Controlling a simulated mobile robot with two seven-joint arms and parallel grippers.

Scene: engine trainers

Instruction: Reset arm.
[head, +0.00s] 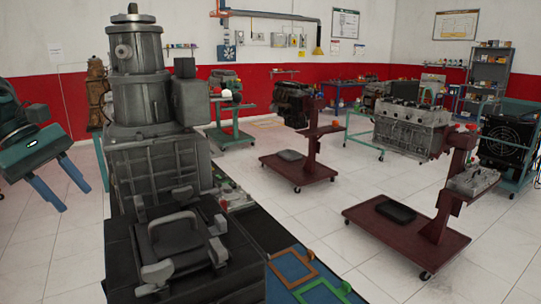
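My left gripper (78,197) is at the left edge of the head view, with a dark teal body and two blue fingers pointing down and to the right. The fingers stand apart with nothing between them, so it is open and empty. White tiled floor shows behind it. It is left of a tall dark grey machine (150,160) and does not appear to touch it. My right gripper is not in view.
A blue mat (290,268) with an orange frame (296,270) and a green frame (325,292) lies right of the machine. Engine stands on wheeled dark red bases (408,232) fill the middle and right. Tiled floor between them is clear. Shelves (490,75) stand at the back right.

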